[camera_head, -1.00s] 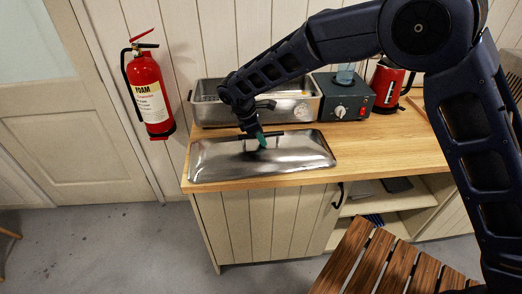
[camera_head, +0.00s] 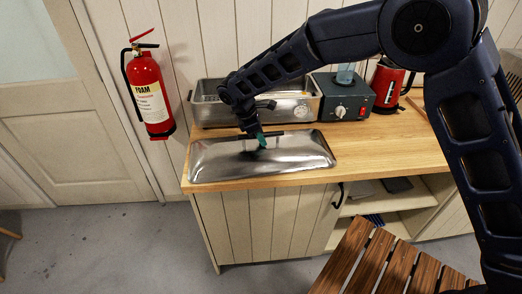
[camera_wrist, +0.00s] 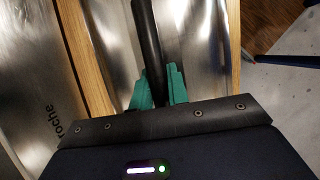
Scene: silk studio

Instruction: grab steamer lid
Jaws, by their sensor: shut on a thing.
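The steamer lid (camera_head: 215,160) is a shiny metal rectangle with a dark bar handle. It lies on the wooden counter in front of the steamer, and its metal surface also shows in the wrist view (camera_wrist: 205,45). My gripper (camera_head: 262,141) is over the lid's handle, pointing down. In the wrist view, my gripper's green fingers (camera_wrist: 160,88) are on both sides of the black handle (camera_wrist: 147,40), closed on it. The lid looks flat on the counter; whether it is lifted at all I cannot tell.
The open metal steamer (camera_head: 206,112) stands behind the lid. A dark control box (camera_head: 342,96) and a red kettle (camera_head: 388,86) stand to its right. A red fire extinguisher (camera_head: 150,95) hangs on the wall at left. A slatted wooden table (camera_head: 372,262) is in front at right.

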